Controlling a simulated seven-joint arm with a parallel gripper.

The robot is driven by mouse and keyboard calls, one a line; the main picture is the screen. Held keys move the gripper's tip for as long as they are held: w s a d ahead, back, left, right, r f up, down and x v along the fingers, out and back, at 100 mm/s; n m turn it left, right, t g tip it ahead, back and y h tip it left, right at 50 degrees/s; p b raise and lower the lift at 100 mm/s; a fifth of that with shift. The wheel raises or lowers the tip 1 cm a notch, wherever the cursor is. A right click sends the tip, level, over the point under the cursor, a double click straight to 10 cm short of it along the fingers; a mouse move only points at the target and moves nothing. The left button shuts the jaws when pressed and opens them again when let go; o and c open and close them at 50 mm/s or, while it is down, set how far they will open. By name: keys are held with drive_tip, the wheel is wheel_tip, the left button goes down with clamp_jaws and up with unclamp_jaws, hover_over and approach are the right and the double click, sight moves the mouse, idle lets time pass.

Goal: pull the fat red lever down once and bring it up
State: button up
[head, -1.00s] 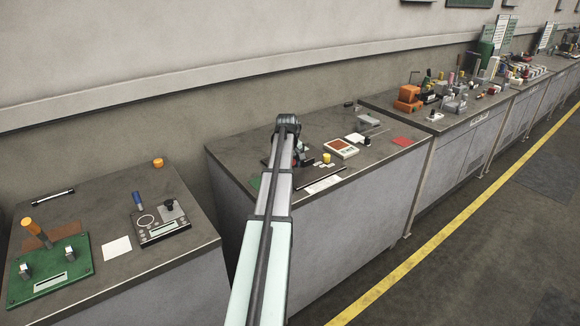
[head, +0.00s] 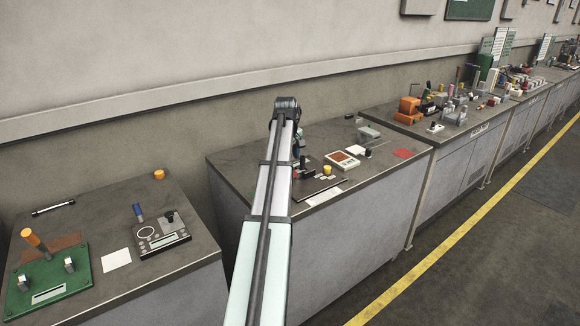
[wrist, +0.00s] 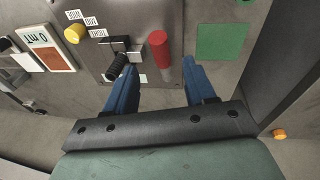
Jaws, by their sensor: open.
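The fat red lever (wrist: 159,52) shows in the wrist view, rising from a dark grey panel (wrist: 150,16) with a small white label at its foot. My gripper (wrist: 158,75) is open, its two blue fingers apart. The lever stands just beyond the fingertips and between them in the picture; I see no contact. A thinner black-gripped lever (wrist: 116,66) is left of the red one, near the left fingertip. In the head view my arm hides most of the panel (head: 324,188), and only part of the gripper shows beside the arm.
A yellow knob (wrist: 74,33) and small white labels are left of the levers. A white-framed device (wrist: 45,46) lies farther left, and a green square (wrist: 222,41) lies right of the panel.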

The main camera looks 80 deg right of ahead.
drive_tip(key=shift+v, duration=1.35)
drive_tip(key=shift+c, duration=0.5)
